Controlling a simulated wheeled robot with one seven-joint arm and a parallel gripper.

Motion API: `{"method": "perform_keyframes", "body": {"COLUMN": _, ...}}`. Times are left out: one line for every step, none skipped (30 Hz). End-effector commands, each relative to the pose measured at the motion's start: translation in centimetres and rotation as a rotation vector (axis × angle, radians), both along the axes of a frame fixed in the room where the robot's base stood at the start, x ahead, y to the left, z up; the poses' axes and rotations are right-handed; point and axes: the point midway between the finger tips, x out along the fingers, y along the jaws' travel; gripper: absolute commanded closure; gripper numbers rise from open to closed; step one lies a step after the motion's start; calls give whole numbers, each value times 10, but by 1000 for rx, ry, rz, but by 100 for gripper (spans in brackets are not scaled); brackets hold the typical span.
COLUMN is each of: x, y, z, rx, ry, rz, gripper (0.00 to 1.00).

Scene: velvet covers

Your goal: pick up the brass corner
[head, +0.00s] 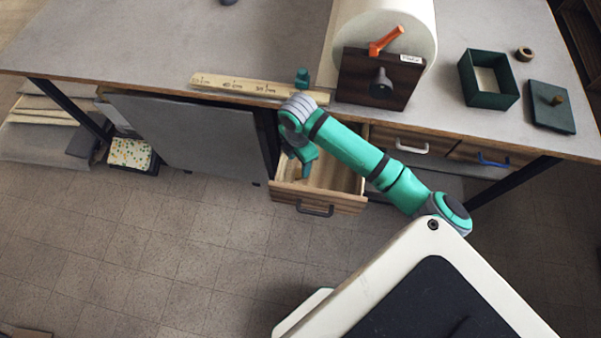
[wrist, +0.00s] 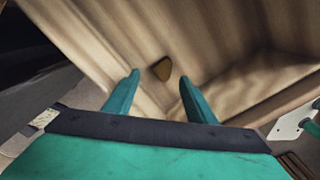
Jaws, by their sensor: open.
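The brass corner (wrist: 162,69) shows in the wrist view as a small dark gold piece on the wooden floor of the open drawer (wrist: 228,88). In the head view the brass corner cannot be made out. The drawer (head: 338,201) is pulled out below the bench there. My gripper (wrist: 158,98) is open and empty, with its two teal fingers pointing into the drawer. The brass corner lies beyond the fingertips, between their lines and apart from them. In the head view my gripper (head: 305,172) is over the drawer's left part, partly hidden by my arm.
A grey panel (head: 188,134) stands left of the drawer. On the bench above are a wooden ruler (head: 245,87), a large white roll (head: 395,25) with a dark wood end, a green box (head: 490,98) and its lid (head: 550,115). The floor in front is clear.

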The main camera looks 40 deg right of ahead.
Motion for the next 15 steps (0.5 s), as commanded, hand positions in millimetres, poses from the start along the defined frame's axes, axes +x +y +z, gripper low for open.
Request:
{"method": "perform_keyframes", "body": {"x": -1, "y": 0, "z": -3, "rx": 1, "ry": 0, "rz": -1, "gripper": 49}}
{"method": "perform_keyframes", "body": {"x": -1, "y": 0, "z": -5, "rx": 0, "ry": 0, "rz": -2, "gripper": 49}}
{"method": "perform_keyframes", "body": {"x": -2, "y": -1, "z": -9, "rx": 1, "ry": 1, "rz": -3, "gripper": 49}}
{"method": "perform_keyframes", "body": {"x": -2, "y": -1, "z": -13, "rx": 1, "ry": 1, "rz": -2, "gripper": 49}}
{"method": "perform_keyframes", "body": {"x": -3, "y": 0, "z": -17, "rx": 3, "ry": 1, "rz": -2, "gripper": 49}}
{"method": "perform_keyframes", "body": {"x": -4, "y": 0, "z": -23, "rx": 3, "ry": 1, "rz": -2, "gripper": 49}}
{"method": "perform_keyframes", "body": {"x": -4, "y": -1, "z": -27, "rx": 2, "ry": 1, "rz": -3, "gripper": 49}}
{"method": "perform_keyframes", "body": {"x": -5, "y": -1, "z": -31, "rx": 2, "ry": 1, "rz": -3, "gripper": 49}}
{"method": "perform_keyframes", "body": {"x": -5, "y": -1, "z": -37, "rx": 2, "ry": 2, "rz": -2, "gripper": 49}}
{"method": "perform_keyframes", "body": {"x": -4, "y": -1, "z": -41, "rx": 2, "ry": 2, "rz": -2, "gripper": 49}}
{"method": "perform_keyframes", "body": {"x": -4, "y": -1, "z": -44, "rx": 1, "ry": 1, "rz": -2, "gripper": 49}}
{"method": "perform_keyframes", "body": {"x": -5, "y": -1, "z": -48, "rx": 1, "ry": 1, "rz": -2, "gripper": 49}}
{"method": "perform_keyframes", "body": {"x": -5, "y": -1, "z": -49, "rx": 1, "ry": 1, "rz": -2, "gripper": 49}}
{"method": "perform_keyframes", "body": {"x": -5, "y": -1, "z": -51, "rx": 1, "ry": 1, "rz": -2, "gripper": 49}}
{"method": "perform_keyframes", "body": {"x": -5, "y": -2, "z": -51, "rx": 0, "ry": 1, "rz": -2, "gripper": 49}}
